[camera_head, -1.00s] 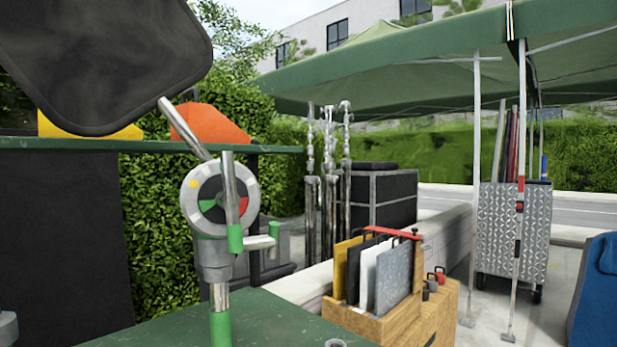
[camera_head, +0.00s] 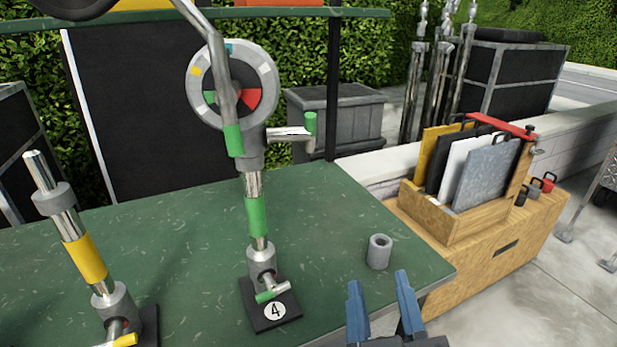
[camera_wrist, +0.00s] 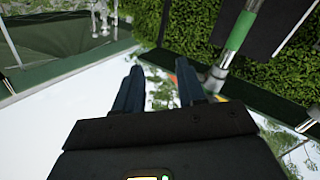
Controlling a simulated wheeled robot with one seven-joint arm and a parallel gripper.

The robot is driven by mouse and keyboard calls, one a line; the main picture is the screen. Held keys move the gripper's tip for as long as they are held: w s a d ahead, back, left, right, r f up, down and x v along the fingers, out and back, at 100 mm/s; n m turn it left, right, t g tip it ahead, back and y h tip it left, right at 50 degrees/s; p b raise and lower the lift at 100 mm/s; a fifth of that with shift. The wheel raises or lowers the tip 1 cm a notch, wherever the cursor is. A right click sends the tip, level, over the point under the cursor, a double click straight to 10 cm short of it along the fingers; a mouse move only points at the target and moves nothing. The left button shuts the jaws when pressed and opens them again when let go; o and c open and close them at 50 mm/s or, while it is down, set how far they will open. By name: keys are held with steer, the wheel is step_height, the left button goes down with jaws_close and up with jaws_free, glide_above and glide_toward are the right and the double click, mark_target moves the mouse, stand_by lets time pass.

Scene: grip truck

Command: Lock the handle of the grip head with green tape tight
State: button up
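The grip head (camera_head: 233,100) is a round grey disc with red, green and white sectors, on an upright metal post with green tape (camera_head: 256,216). Its T-shaped handle (camera_head: 289,134) sticks out to the right and ends in a green-taped bar (camera_head: 310,132). A slanting rod with green tape passes in front of the disc. My gripper (camera_head: 379,292) is open and empty, its blue fingers apart, low at the table's front right, below and right of the handle. In the wrist view the open fingers (camera_wrist: 158,85) show, with a green-taped post (camera_wrist: 240,30) beyond.
The green table (camera_head: 190,250) carries a yellow-taped post (camera_head: 86,258) at left and a grey hollow cylinder (camera_head: 379,252) near my gripper. The post's base plate is marked 4 (camera_head: 272,308). A wooden crate (camera_head: 450,232) with upright boards stands at right.

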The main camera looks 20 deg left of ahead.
steer(key=s+a+r+m+p, duration=0.2)
steer(key=a+r, duration=0.8)
steer(key=r, duration=0.2)
steer(key=m+p, duration=0.1)
steer(key=m, duration=0.1)
glide_toward(217, 77)
steer(key=x, duration=0.4)
steer(key=p+x, duration=0.1)
steer(key=x, duration=0.4)
steer(key=shift+w+a+r+p, duration=0.1)
steer(key=shift+w+r+p, duration=0.15)
steer(key=shift+p, duration=0.1)
steer(key=shift+w+a+f, duration=0.2)
steer(key=shift+w, duration=0.4)
steer(key=shift+c, duration=0.5)
jaws_close()
